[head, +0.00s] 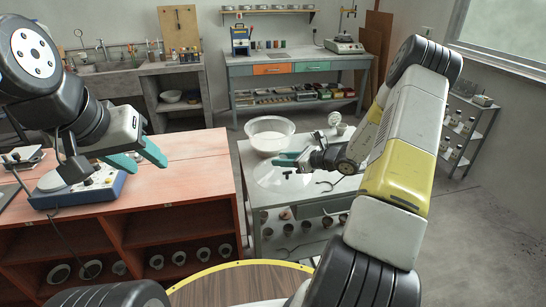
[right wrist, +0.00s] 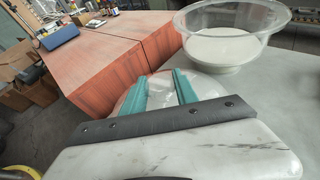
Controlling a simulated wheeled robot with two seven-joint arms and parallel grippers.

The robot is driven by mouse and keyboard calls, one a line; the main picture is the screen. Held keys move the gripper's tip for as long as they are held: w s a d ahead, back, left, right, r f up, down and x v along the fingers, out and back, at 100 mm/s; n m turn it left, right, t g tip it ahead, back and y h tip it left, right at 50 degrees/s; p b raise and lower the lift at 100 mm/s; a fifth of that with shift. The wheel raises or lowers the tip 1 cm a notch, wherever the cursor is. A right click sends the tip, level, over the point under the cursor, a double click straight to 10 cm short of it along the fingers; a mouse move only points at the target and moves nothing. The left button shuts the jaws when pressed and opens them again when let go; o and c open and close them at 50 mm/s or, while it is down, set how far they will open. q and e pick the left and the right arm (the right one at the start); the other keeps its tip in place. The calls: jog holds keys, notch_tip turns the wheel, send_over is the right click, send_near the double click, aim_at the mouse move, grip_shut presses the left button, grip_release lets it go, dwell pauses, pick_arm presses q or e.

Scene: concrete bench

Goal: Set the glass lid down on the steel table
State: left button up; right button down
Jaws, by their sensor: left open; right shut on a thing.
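The clear glass lid (head: 283,182) shows faintly over the left part of the grey steel table (head: 337,187). My right gripper (head: 284,159) is shut on the lid, with its teal fingers at the lid's upper side. In the right wrist view the lid (right wrist: 160,88) shows between and around the fingers (right wrist: 160,87). I cannot tell whether the lid's rim touches the tabletop. My left gripper (head: 136,159) is open and empty above the red bench, well left of the lid.
A large clear bowl with white contents (head: 270,134) stands on the steel table just behind the lid. The red wooden bench (head: 190,170) adjoins on the left, with a blue-and-white device (head: 75,187) on it. Small items, including a white cup (head: 341,129), stand at the table's back right.

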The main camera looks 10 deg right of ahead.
jog(key=shift+w, duration=0.4)
jog(key=shift+f, duration=1.75)
jog(key=c, duration=0.9)
grip_release()
jog(key=shift+f, duration=0.15)
jog(key=shift+c, duration=0.2)
